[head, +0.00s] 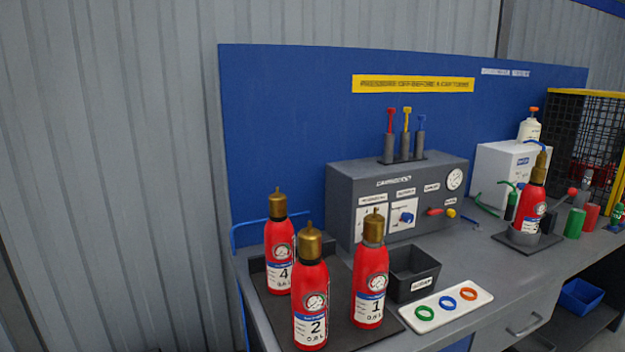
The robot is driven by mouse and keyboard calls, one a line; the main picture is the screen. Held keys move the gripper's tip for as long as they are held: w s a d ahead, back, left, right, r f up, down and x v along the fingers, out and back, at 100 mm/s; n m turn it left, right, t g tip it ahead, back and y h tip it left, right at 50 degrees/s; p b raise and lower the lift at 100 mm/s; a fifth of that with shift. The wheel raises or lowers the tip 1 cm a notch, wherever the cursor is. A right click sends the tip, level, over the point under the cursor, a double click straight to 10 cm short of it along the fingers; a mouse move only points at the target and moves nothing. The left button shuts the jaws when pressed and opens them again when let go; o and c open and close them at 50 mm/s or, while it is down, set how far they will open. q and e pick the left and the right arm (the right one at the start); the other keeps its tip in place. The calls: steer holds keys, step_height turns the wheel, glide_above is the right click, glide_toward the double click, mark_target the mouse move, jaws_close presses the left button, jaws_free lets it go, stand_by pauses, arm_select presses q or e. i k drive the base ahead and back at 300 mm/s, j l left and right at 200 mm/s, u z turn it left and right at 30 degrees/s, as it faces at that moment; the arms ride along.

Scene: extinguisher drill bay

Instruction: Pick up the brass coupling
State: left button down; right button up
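No separate brass coupling can be made out for certain. Brass-coloured tops sit on the red extinguishers: on number 4 (279,243), number 2 (311,300) and number 1 (371,284), which stand upright on a dark mat (268,306) at the front left of the bench. Another red extinguisher (532,206) with a brass-coloured top stands upright in a grey ring holder on the right. Neither of my grippers is in view.
A grey control box (345,180) stands at the back with three coloured handles on top. A dark labelled bin (410,271) and a white tray (448,318) with green, blue and orange rings are at the front. A black mesh cage (597,122) stands far right.

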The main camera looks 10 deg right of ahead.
mark_target(541, 159)
steer(key=z, duration=1.45)
